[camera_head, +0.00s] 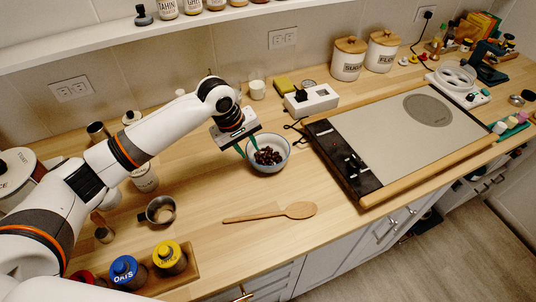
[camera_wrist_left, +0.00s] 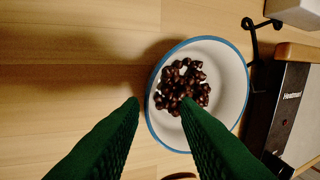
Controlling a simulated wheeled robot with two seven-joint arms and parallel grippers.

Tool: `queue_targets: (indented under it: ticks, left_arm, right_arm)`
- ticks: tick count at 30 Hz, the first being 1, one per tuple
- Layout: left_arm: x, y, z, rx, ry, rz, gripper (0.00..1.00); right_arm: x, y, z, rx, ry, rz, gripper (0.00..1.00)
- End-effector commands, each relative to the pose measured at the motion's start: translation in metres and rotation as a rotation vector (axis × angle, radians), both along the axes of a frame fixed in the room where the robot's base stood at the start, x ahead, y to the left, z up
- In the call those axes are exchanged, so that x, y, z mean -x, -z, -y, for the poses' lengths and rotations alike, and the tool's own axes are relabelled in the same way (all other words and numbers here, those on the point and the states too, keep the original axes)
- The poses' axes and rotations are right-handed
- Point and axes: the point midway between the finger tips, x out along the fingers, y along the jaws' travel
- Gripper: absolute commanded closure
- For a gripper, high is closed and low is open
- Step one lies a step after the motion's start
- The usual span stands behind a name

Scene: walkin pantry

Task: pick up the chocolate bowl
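The chocolate bowl (camera_head: 267,167) is a white bowl with a blue rim, holding dark brown round chocolates. It stands on the wooden counter, left of the cooktop. In the left wrist view the bowl (camera_wrist_left: 232,98) is right of centre, with the chocolates (camera_wrist_left: 183,88) inside it. My left gripper (camera_head: 250,153) is at the bowl's left rim in the head view. My right gripper is not in view.
A wooden spoon (camera_head: 272,212) lies in front of the bowl. A cooktop (camera_head: 400,128) is to the right, and a white box (camera_head: 312,100) with a black cable is behind. A metal cup (camera_head: 160,210) and lidded jars (camera_head: 124,270) stand at the left front.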

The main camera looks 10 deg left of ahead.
Motion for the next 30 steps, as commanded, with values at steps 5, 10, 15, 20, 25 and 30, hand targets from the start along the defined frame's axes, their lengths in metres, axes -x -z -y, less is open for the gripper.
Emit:
queue_targets:
  ticks: [5,10,15,20,25,30]
  left_arm:
    - [0.002,0.016,0.002,-0.003,0.000,-0.003,0.71]
    - [0.001,0.042,0.007,0.000,0.002,-0.002,0.71]
    - [-0.001,0.053,0.009,-0.002,0.001,0.000,0.71]
    - [-0.001,0.054,0.009,-0.001,0.001,0.001,0.71]
    - [-0.001,0.054,0.009,-0.001,0.001,0.001,0.94]
    - [-0.001,0.054,0.009,-0.001,0.001,0.001,1.00]
  right_arm:
    - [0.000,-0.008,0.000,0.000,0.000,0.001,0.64]
    - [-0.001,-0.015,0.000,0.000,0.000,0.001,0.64]
    - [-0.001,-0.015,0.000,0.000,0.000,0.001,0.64]
    - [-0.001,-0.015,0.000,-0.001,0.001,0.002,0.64]
    - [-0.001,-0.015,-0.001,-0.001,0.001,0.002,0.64]
    - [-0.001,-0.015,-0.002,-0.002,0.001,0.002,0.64]
